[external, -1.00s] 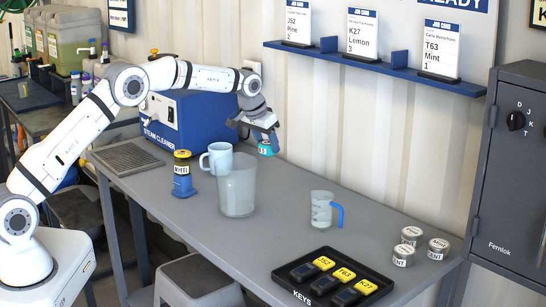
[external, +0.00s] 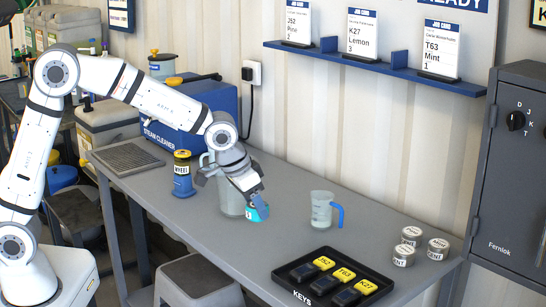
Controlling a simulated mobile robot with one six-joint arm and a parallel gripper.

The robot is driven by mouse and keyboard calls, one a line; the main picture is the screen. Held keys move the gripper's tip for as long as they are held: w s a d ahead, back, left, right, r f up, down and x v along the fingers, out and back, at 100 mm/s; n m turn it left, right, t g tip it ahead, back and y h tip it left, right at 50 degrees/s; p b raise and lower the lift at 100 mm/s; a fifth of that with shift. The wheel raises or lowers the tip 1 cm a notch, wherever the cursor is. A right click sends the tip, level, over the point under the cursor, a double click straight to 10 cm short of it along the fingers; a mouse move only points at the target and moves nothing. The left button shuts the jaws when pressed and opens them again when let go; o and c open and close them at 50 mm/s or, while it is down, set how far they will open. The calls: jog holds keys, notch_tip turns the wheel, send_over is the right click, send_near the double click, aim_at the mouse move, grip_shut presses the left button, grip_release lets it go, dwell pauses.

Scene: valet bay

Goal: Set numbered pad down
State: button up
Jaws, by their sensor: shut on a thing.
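The numbered pad (external: 259,213) is a small teal piece with a pale label too small to read. My gripper (external: 256,200) is shut on it and points down at the middle of the grey table. The pad is low, just right of the frosted clear beaker (external: 230,202). I cannot tell whether the pad touches the table top.
A black key tray (external: 291,290) and several small tins (external: 405,255) are further right. A yellow-topped blue canister (external: 183,175) stands left. Bare table (external: 270,245) lies in front of the pad.

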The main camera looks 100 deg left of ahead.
notch_tip(320, 180, down, 8)
jog(key=shift+f+p, duration=0.15)
jog(key=shift+p, duration=0.15)
jog(key=shift+f, duration=0.1)
jog(key=o, duration=0.9)
jog(key=shift+o, duration=0.2)
jog(key=shift+r, duration=0.5)
jog(key=v, duration=1.1)
jog(key=shift+b, duration=0.4)
jog(key=s+d+m+h, duration=0.1)
jog(key=s+d+m, duration=0.2)
jog(key=s+d, duration=0.6)
jog(key=s+d+r+m+g+h, duration=0.1)
jog(key=s+d+m, duration=0.2)
jog(key=s+d, duration=0.7)
jog(key=s, duration=0.6)
jog(key=shift+s, duration=0.2)
